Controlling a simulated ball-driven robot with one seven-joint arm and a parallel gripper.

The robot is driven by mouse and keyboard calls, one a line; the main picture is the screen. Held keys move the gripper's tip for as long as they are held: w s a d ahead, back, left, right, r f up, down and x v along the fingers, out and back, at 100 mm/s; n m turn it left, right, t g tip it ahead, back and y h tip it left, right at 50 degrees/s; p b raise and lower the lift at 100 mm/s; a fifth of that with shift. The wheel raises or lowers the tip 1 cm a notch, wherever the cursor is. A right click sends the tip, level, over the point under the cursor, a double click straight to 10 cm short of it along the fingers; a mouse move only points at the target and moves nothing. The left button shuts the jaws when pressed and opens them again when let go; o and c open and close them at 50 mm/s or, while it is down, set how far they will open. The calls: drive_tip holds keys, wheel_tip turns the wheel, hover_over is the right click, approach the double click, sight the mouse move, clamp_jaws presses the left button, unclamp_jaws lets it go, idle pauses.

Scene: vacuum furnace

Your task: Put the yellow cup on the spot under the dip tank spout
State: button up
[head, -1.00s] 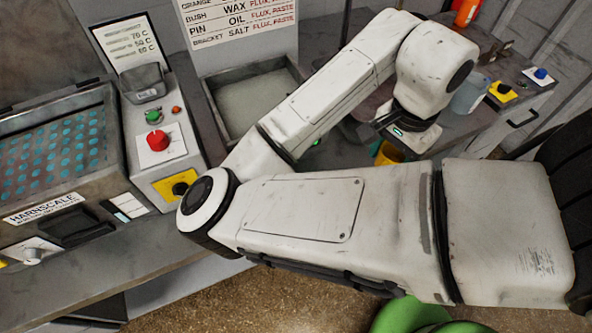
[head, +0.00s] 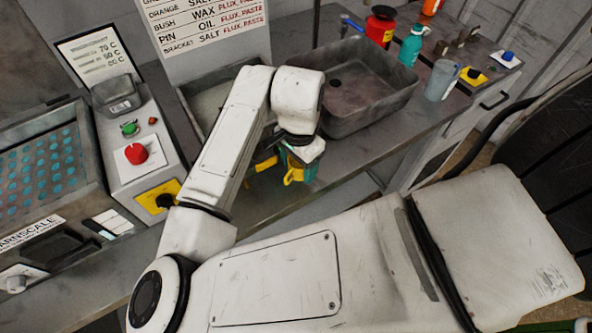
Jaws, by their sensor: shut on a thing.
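The yellow cup (head: 293,174) shows as a small yellow patch under the end of my arm, mostly hidden by the wrist. My gripper (head: 281,163) is shut on it and points down over the counter's front part. Its fingers are largely hidden behind the wrist. A grey open tank (head: 190,92) stands behind my arm, below the sign, and is partly covered by the arm. I cannot make out a dip tank spout or the spot under it.
A grey sink basin (head: 368,122) sits right of my gripper. A grey-blue jug (head: 441,80), a teal bottle (head: 411,46) and a red container (head: 381,27) stand beyond it. The control box (head: 131,130) is at left. The counter (head: 262,205) is bare below the gripper.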

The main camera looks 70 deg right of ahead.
sight(296, 174)
drive_tip(key=shift+w+f, duration=0.15)
drive_tip(key=shift+f, duration=0.8)
drive_tip(key=shift+w+f, duration=0.15)
drive_tip(key=shift+f, duration=0.8)
drive_tip(key=shift+f, duration=0.2)
drive_tip(key=o, duration=0.9)
drive_tip(key=shift+c, duration=0.2)
wheel_tip(296, 174, up, 12)
drive_tip(key=shift+r, duration=0.25)
